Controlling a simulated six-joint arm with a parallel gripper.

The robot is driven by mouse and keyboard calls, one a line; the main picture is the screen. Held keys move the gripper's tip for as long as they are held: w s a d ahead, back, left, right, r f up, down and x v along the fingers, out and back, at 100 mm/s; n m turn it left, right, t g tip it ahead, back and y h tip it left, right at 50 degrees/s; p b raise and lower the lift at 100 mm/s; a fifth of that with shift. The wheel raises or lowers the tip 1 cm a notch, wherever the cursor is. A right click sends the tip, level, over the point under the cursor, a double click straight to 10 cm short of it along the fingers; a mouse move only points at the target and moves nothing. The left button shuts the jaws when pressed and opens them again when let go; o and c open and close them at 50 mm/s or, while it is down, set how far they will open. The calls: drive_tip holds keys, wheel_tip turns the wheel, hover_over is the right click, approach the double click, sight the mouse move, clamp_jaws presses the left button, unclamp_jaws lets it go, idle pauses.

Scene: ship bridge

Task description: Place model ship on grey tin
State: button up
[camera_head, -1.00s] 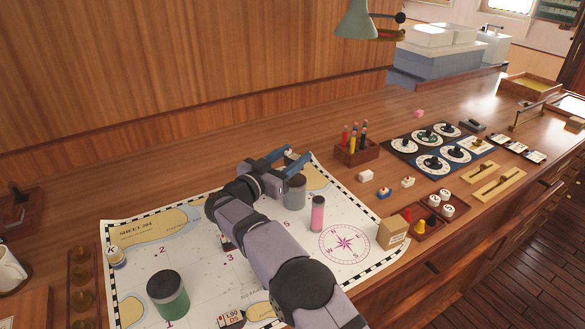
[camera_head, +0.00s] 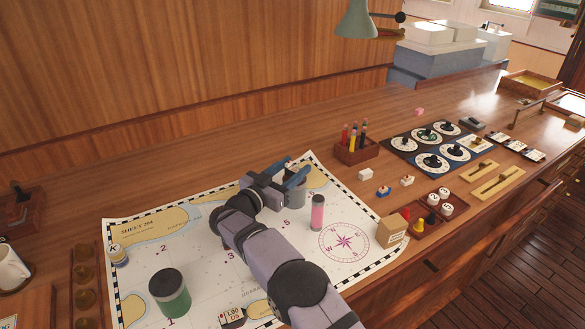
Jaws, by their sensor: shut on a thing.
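The grey tin (camera_head: 296,197) stands on the chart, partly hidden by my gripper. My gripper (camera_head: 293,173) is at the tin's top, with its bluish fingers over the rim area. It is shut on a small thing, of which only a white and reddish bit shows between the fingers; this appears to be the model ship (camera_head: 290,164). Most of it is hidden by the gripper. I cannot tell whether it touches the tin.
A pink cylinder (camera_head: 317,212) stands close to the right of the tin. A green-and-dark tin (camera_head: 169,293) stands at the chart's front left. A pen holder (camera_head: 356,151) and small blocks (camera_head: 366,174) lie to the right. The chart's left middle is mostly clear.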

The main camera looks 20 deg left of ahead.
drive_tip(key=o, duration=1)
drive_tip(key=shift+f, duration=0.1)
drive_tip(key=shift+o, duration=0.2)
drive_tip(key=shift+r, duration=0.2)
drive_tip(key=b+v, duration=0.3)
drive_tip(key=v, duration=0.9)
